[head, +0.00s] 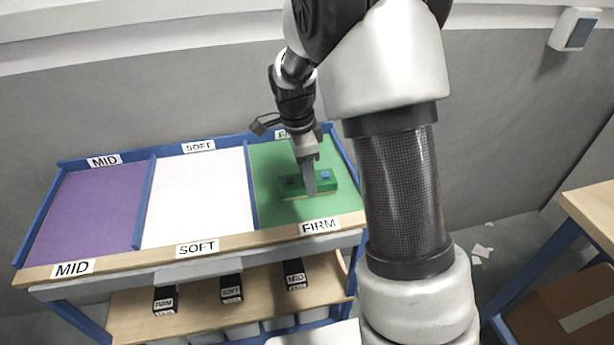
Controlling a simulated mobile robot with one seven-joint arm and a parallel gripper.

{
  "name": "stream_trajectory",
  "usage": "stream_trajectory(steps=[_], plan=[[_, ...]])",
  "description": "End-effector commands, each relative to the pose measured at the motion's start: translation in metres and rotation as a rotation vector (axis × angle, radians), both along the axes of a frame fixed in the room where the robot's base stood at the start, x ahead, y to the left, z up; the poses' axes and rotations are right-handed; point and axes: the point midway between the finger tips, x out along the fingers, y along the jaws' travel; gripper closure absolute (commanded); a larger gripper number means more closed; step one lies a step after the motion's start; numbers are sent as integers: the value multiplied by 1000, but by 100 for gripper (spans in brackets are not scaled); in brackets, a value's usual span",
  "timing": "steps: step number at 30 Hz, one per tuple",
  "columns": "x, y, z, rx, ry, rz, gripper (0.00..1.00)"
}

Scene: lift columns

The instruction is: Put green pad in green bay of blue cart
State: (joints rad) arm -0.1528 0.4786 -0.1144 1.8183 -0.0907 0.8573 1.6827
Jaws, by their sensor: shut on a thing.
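The blue cart (154,205) has a top split into a purple bay (88,212) marked MID, a white bay (195,200) marked SOFT and a green bay (275,212) marked FIRM. My gripper (310,188) points down and is shut on the pad. The fingers hide part of the pad. I cannot tell whether the pad touches the bay floor.
On the cart's lower wooden shelf (195,297) stand black boxes marked FIRM (165,299), SOFT (232,288) and MID (294,273). Blue dividers part the bays. A wooden table (592,207) stands at the right, with a cardboard box (560,312) below. White scraps lie on the floor.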

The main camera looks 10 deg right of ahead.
Motion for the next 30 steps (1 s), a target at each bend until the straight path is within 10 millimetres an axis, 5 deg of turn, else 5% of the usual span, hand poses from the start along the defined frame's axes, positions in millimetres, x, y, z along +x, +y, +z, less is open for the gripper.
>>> stream_trajectory(steps=[9, 10, 13, 23, 30], plan=[[1, 0, -2, 0, -3, 0, 94], [0, 1, -2, 1, -2, 0, 53], [0, 0, -2, 1, -2, 0, 36], [1, 0, 1, 1, -2, 0, 36], [2, 5, 37, 2, -7, 2, 36]])
